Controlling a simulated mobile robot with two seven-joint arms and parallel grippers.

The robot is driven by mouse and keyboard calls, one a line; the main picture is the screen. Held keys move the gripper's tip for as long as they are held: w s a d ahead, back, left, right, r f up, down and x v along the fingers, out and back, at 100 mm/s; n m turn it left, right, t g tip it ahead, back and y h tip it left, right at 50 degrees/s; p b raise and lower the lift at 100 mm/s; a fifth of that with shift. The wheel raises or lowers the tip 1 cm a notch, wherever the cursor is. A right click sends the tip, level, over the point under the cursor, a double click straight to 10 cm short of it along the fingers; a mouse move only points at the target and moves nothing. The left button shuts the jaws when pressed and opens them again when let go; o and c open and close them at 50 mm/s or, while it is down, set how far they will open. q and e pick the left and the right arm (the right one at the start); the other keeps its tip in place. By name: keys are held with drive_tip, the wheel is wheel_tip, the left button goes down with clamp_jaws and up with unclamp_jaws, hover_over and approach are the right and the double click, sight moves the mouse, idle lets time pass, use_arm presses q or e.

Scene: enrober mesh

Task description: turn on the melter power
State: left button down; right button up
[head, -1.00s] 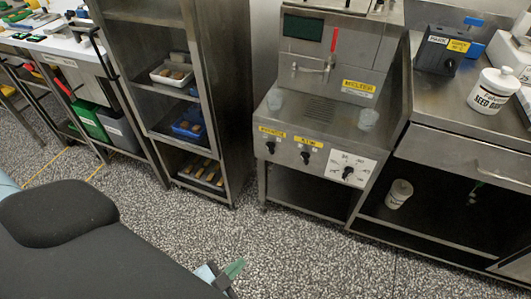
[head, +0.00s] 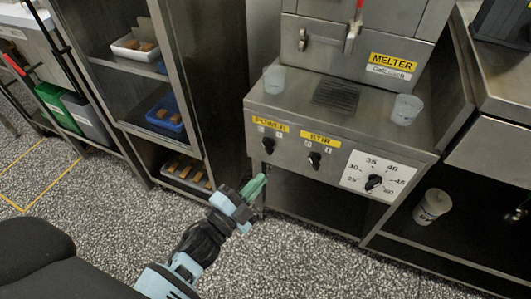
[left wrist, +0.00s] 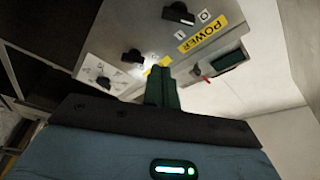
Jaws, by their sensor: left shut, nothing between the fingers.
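The melter (head: 335,110) is a steel machine with a yellow MELTER label. Its front panel carries the black POWER knob (head: 268,145) at the left, the STIR knob (head: 314,160) beside it and a temperature dial (head: 373,182) at the right. My left gripper (head: 257,186), with green fingers, is shut and empty, just below and left of the POWER knob, apparently apart from it. In the left wrist view the shut fingers (left wrist: 162,88) point toward the panel, and the POWER knob (left wrist: 178,13) shows above them, with the yellow POWER label at its right. My right gripper is not in view.
A steel rack (head: 190,80) with trays stands left of the melter. Two clear cups (head: 406,109) sit on the melter's top. A counter with an open shelf and a white tub (head: 433,206) is at the right. The speckled floor in front is free.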

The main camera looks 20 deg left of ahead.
sight(268, 145)
use_arm(q)
drive_tip(key=b+x, duration=0.1)
drive_tip(key=x, duration=0.9)
drive_tip(key=shift+w+r, duration=0.1)
drive_tip(key=shift+w, duration=0.1)
drive_tip(key=shift+a+f+b, duration=0.55)
drive_tip(key=shift+a+f, duration=0.2)
drive_tip(key=shift+a, duration=0.35)
drive_tip(key=shift+a+f, duration=0.25)
drive_tip(key=shift+a, duration=0.35)
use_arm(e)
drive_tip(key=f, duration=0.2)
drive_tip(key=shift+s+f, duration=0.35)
use_arm(q)
drive_tip(key=shift+a, duration=0.1)
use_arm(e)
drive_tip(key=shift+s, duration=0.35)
